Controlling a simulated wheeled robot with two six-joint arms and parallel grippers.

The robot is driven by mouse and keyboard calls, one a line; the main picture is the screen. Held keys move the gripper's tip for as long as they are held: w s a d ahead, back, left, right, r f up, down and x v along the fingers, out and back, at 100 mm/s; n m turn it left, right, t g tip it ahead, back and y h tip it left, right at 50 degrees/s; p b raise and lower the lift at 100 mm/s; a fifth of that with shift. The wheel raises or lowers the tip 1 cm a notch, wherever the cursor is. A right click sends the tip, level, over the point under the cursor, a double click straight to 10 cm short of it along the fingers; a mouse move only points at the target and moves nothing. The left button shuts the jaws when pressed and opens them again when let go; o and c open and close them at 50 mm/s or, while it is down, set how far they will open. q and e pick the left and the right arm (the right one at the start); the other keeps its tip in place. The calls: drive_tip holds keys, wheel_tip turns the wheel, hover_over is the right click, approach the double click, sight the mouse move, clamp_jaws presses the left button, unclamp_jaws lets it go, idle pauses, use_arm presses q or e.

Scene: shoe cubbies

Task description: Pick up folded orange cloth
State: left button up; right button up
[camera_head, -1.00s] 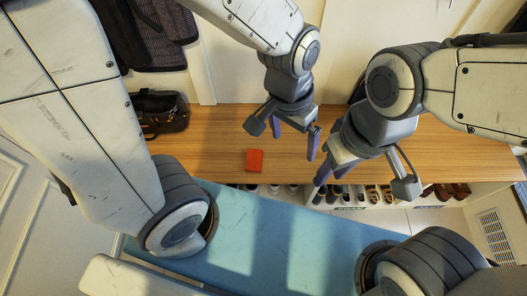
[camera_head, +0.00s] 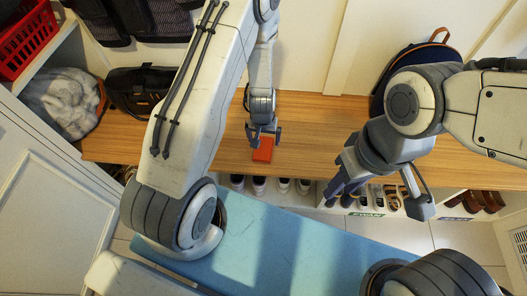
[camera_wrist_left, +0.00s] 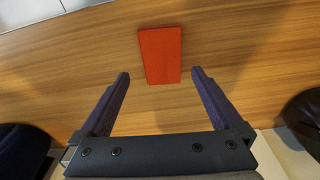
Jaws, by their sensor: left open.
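The folded orange cloth (camera_head: 263,150) lies flat on the wooden bench top, near its front edge in the head view. In the left wrist view the cloth (camera_wrist_left: 160,55) is a red-orange rectangle just beyond the fingertips, roughly centred between them. My left gripper (camera_head: 264,138) is above the cloth in the head view, and its fingers (camera_wrist_left: 160,78) are apart and empty in the left wrist view.
A black bag (camera_head: 140,90) and a grey bundle (camera_head: 62,100) sit at the bench's left. A dark backpack (camera_head: 418,62) stands at the back right. Several shoes (camera_head: 260,185) fill cubbies below the bench (camera_head: 310,125). Bench top around the cloth is clear.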

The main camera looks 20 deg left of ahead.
use_arm(q)
drive_tip(key=f, duration=0.2)
drive_tip(key=f+b, duration=0.1)
drive_tip(key=f, duration=0.1)
drive_tip(key=w+f+b, duration=0.1)
drive_tip(key=f, duration=0.1)
drive_tip(key=shift+a+f, duration=0.15)
drive_tip(key=shift+a, duration=0.1)
drive_tip(key=c, duration=1.2)
drive_tip(key=shift+o, duration=0.2)
wheel_tip(320, 180, up, 11)
drive_tip(key=p, duration=0.6)
wheel_tip(320, 180, up, 17)
drive_tip(key=p, duration=1.7)
hover_over(264, 148)
drive_tip(key=shift+a, duration=0.1)
